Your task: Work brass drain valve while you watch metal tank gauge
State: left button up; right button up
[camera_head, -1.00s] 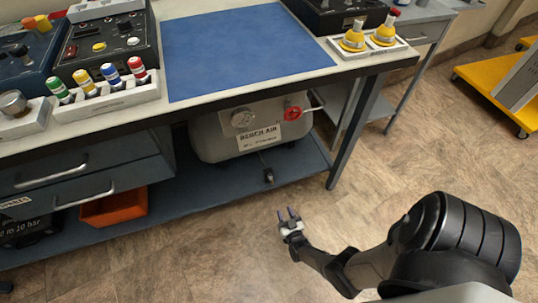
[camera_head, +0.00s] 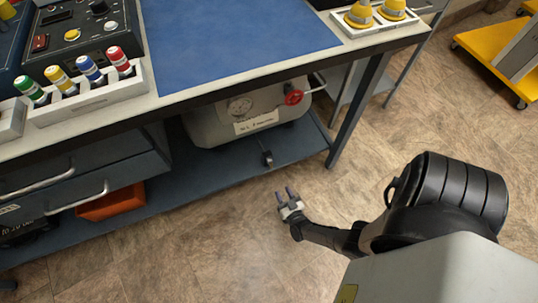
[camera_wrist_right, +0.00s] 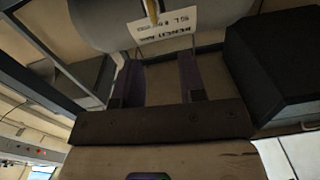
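The metal tank (camera_head: 205,128) lies on the lower shelf under the bench. Its round gauge (camera_head: 240,107) is on the front, too small to read. A small drain valve (camera_head: 267,158) hangs below the tank label in the head view, looking dark there. In the right wrist view a brass-coloured stem (camera_wrist_right: 153,12) shows in front of the upside-down label at the top edge. My right gripper (camera_head: 287,193) is open and empty, in front of the shelf, just below and right of the drain valve in the head view, apart from it. My left gripper is out of view.
A red handwheel (camera_head: 293,97) sits on the tank's right. The bench leg (camera_head: 360,110) stands right of the tank. An orange bin (camera_head: 111,203) is on the shelf's left. A black box (camera_wrist_right: 280,65) shows in the right wrist view. The floor (camera_head: 200,250) in front is clear.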

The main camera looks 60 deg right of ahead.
aim_at(272, 166)
jog(key=shift+g+h, duration=0.3)
jog(key=shift+h, duration=0.1)
jog(key=b+x, duration=0.3)
jog(key=x, duration=0.7)
jog(key=shift+d+f+b, duration=0.15)
jog(key=shift+d+b, duration=0.1)
jog(key=shift+b, duration=0.15)
jog(key=shift+w+d, duration=0.15)
jog(key=shift+d, duration=0.05)
jog(key=shift+w+d+f+b, duration=0.1)
jog(key=shift+d+f+b, duration=0.05)
jog(key=shift+b, duration=0.3)
jog(key=shift+w+d, duration=0.45)
jog(key=shift+w, duration=0.15)
jog(key=shift+s+a, duration=0.15)
jog(key=shift+s, duration=0.05)
jog(key=shift+c, duration=1.1)
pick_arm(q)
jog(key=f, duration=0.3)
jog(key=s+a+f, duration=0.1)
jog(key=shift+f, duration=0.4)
pick_arm(e)
grip_shut()
